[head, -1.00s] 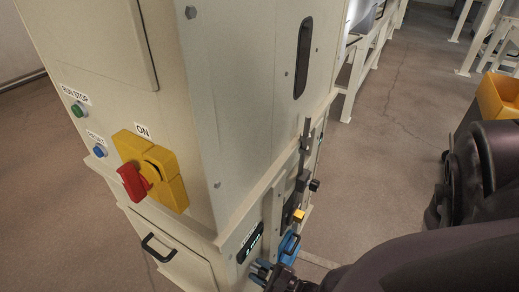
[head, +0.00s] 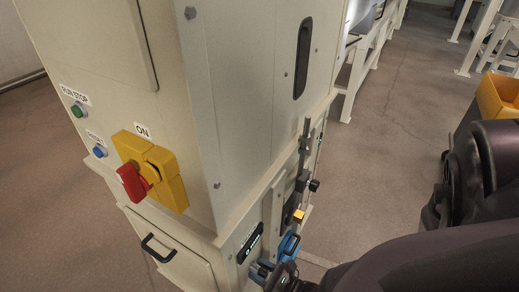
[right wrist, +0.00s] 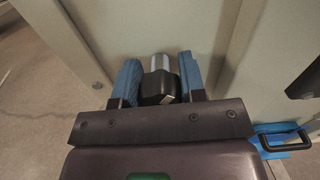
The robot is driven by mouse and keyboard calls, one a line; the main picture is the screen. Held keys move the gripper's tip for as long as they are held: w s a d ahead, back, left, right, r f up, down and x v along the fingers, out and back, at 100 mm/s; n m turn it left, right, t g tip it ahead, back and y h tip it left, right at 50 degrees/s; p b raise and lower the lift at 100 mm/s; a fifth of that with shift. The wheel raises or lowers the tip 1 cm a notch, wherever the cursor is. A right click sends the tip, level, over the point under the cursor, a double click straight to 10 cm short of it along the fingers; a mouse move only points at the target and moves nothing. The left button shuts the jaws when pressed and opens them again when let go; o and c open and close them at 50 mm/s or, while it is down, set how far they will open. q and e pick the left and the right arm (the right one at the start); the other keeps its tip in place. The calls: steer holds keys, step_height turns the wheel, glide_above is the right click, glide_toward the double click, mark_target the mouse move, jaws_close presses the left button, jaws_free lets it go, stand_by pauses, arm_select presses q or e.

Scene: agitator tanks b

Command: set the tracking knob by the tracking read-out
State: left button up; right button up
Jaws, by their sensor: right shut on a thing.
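The tracking read-out (head: 250,244) is a small dark display with lit greenish characters, low on the side of the cream cabinet. Its characters are too small to read. My right gripper (head: 274,272) is just below and to the right of it, at the bottom of the head view. In the right wrist view, its blue-padded fingers (right wrist: 158,80) are shut on the tracking knob (right wrist: 158,88), a black knob with a light mark and a silver part beyond it. In the head view the gripper hides the knob. My left gripper is not in view.
A blue part with a black handle (head: 290,246) sits close beside my right gripper. A vertical rail with black clamps (head: 303,180) rises above it. A red switch on a yellow plate (head: 150,172) is on the cabinet's left face.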

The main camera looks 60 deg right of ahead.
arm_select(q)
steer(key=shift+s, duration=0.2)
arm_select(e)
steer(key=shift+s, duration=0.1)
steer(key=o, duration=0.9)
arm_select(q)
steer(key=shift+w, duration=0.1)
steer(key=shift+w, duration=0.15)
arm_select(e)
steer(key=shift+s, duration=0.3)
arm_select(q)
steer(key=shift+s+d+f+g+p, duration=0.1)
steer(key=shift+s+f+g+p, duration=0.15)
steer(key=shift+p, duration=0.25)
arm_select(e)
steer(key=s, duration=0.6)
steer(key=s+d, duration=0.1)
steer(key=s, duration=0.3)
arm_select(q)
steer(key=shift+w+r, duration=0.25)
arm_select(e)
steer(key=shift+r, duration=0.1)
